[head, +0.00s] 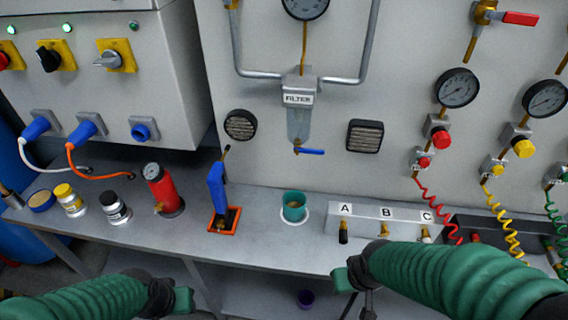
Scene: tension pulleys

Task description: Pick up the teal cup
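The teal cup (294,207) stands upright on the grey bench, on a white round mark or coaster, below the filter. Something brownish shows inside it. My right gripper (350,281) is in front of the bench's front edge, below and right of the cup and apart from it. My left gripper (178,300) is lower left, also in front of the bench and well apart from the cup. Neither gripper visibly holds anything.
A blue-handled tool on an orange base (222,218) stands left of the cup, with a red cylinder (162,190) beyond. A grey block labelled A, B, C (365,212) is to the right. The filter (299,120) hangs above with a blue lever.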

